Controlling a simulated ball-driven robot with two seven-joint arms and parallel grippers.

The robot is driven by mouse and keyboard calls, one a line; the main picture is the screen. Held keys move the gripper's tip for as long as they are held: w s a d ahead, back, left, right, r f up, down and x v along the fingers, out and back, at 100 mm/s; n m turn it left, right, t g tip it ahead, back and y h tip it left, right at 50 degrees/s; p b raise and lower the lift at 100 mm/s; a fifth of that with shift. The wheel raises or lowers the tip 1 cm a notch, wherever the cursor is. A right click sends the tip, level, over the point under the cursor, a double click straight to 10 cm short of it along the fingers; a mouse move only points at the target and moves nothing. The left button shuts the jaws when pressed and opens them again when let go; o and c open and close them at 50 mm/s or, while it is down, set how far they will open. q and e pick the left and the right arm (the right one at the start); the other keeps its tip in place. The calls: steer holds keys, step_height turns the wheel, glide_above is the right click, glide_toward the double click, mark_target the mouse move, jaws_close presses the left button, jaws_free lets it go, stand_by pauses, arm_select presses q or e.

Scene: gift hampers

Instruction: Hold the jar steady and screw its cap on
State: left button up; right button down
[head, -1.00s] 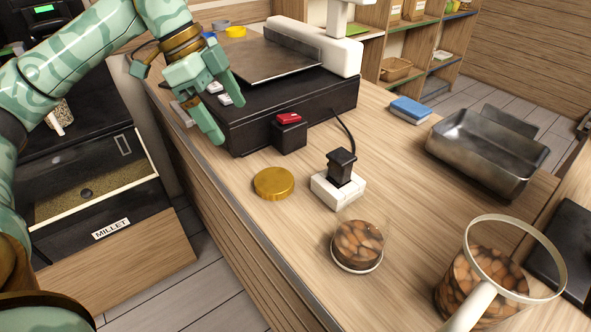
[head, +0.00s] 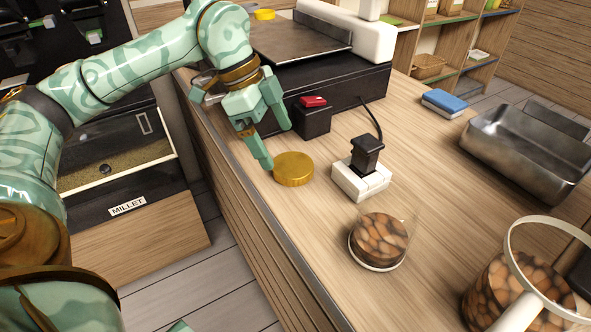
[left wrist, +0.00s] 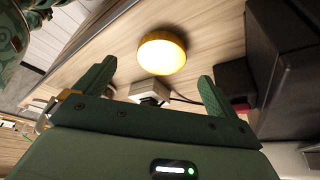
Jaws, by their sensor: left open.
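The gold round cap (head: 294,169) lies flat on the wooden counter, apart from the jar. The jar (head: 380,240) is clear glass, holds brown nuts in its lower part, and stands upright and uncapped nearer the front. My left gripper (head: 277,147) is open and empty, just behind and left of the cap. One fingertip shows close to the cap's left edge; I cannot tell if it touches. In the left wrist view the cap (left wrist: 162,53) shows brightly lit beyond and between the open fingers (left wrist: 157,72). My right gripper is not in view.
A white socket block (head: 360,182) with a black plug stands right of the cap. A black scale (head: 340,85) with a red-switched box is behind. A larger nut container (head: 500,290) with a pale ring and handle is front right. A metal tray (head: 525,150) sits at right.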

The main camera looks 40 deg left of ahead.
mark_target(293, 164)
arm_select(q)
steer(key=shift+d+f, duration=0.15)
steer(key=shift+f, duration=0.25)
steer(key=x, duration=0.1)
steer(key=b+x, duration=0.1)
steer(key=x, duration=0.1)
steer(key=b+x, duration=0.1)
steer(key=x, duration=0.1)
steer(key=shift+w+d, duration=0.25)
steer(key=shift+w, duration=0.15)
steer(key=shift+r, duration=0.1)
steer(key=c, duration=1.1)
